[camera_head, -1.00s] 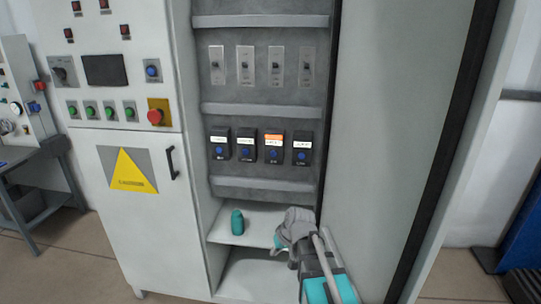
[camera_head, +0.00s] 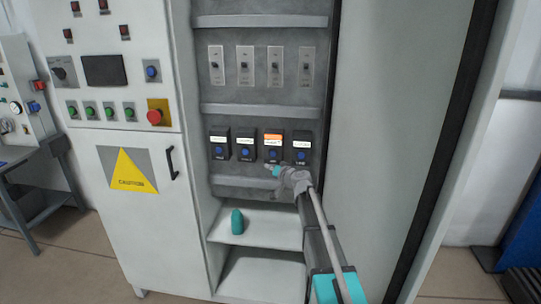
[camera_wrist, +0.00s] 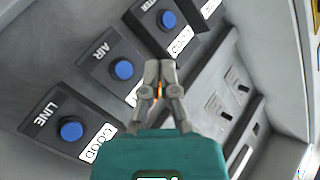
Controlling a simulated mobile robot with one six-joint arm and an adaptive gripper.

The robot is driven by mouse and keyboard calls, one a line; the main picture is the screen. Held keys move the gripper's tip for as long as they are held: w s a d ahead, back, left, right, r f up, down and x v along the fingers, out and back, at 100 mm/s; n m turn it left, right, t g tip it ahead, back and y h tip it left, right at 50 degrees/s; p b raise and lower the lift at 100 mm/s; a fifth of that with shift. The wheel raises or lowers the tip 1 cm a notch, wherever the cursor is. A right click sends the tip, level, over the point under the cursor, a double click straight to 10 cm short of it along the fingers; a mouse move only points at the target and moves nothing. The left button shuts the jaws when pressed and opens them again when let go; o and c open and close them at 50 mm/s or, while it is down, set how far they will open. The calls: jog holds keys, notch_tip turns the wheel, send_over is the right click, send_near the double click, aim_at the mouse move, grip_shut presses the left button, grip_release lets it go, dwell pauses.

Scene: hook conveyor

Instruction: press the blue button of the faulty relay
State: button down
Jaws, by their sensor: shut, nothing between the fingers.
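Four-button row: the third relay (camera_head: 273,147), marked AIR in the wrist view (camera_wrist: 104,56), carries an orange label (camera_head: 273,138) above a white one. Its blue button (camera_head: 273,156) also shows in the wrist view (camera_wrist: 122,69). The LINE relay (camera_head: 302,147) is to its right, with a blue button (camera_wrist: 70,129) and a GOOD label. My gripper (camera_head: 268,166) is shut and empty, just below the third relay. In the wrist view its fingertips (camera_wrist: 159,66) cover part of the AIR relay's labels. I cannot tell their gap from the panel.
A teal bottle (camera_head: 237,221) stands on the cabinet shelf (camera_head: 260,238) below. The open cabinet door (camera_head: 400,130) is close on the right. Grey switches (camera_head: 260,66) sit above the relays, beyond a horizontal rail (camera_head: 262,110).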

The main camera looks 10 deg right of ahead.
aim_at(270, 154)
jog(key=shift+w, duration=0.1)
dwell(0.3)
jog(key=shift+w+d, duration=0.45)
jog(key=shift+w, duration=0.9)
jog(key=shift+w+d, duration=0.4)
jog(key=shift+w, duration=1)
jog(key=shift+w+d, duration=0.45)
jog(key=shift+w, duration=0.9)
jog(key=shift+w+d, duration=0.3)
jog(key=shift+w, duration=0.35)
jog(key=shift+s, duration=0.1)
jog(key=shift+s+a, duration=0.25)
jog(key=shift+s, duration=0.45)
jog(key=shift+s+a, duration=0.25)
jog(key=shift+s, duration=0.55)
jog(key=shift+s+a, duration=0.3)
jog(key=shift+s, duration=0.5)
jog(key=shift+s+a, duration=0.25)
jog(key=shift+s, duration=0.55)
